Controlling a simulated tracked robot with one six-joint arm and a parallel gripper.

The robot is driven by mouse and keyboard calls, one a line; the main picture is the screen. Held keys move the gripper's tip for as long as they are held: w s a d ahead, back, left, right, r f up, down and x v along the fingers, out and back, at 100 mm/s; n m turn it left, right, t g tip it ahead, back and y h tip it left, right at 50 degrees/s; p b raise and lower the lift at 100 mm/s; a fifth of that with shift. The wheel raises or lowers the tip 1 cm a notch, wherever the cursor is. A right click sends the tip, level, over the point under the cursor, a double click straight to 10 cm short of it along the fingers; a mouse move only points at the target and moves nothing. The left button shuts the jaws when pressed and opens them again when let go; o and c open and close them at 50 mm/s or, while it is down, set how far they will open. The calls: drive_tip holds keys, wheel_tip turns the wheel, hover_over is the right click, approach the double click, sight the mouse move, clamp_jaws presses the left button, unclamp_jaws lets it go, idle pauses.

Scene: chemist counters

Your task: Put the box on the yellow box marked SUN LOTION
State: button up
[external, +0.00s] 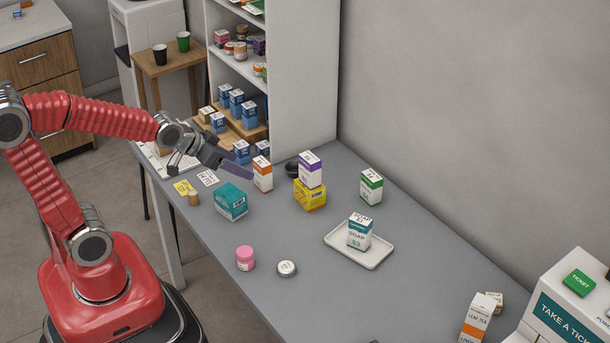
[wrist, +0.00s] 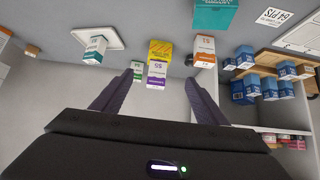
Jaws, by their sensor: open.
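A white box with a purple band (external: 310,170) stands upright on top of the yellow box (external: 310,196). In the wrist view, the white-and-purple box (wrist: 156,76) and the yellow box (wrist: 160,50) appear between my fingers. The yellow box's lettering is too small to read. My gripper (external: 238,166) is open and empty, above the counter to the left of this stack and apart from it. Its two fingers also show in the wrist view (wrist: 159,78). A white-and-orange box (external: 263,174) stands between my gripper and the stack.
A white-and-green box (external: 371,187) stands right of the stack. A white tray (external: 345,254) holds a soap box (external: 360,232). A teal box (external: 231,202), pink jar (external: 245,258) and round tin (external: 286,268) stand nearer the front. Blue boxes (external: 242,152) fill the shelf end.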

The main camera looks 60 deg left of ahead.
drive_tip(key=s+r+g, duration=0.3)
drive_tip(key=s, duration=1.3)
drive_tip(key=shift+s+a, duration=0.25)
drive_tip(key=shift+a, duration=0.1)
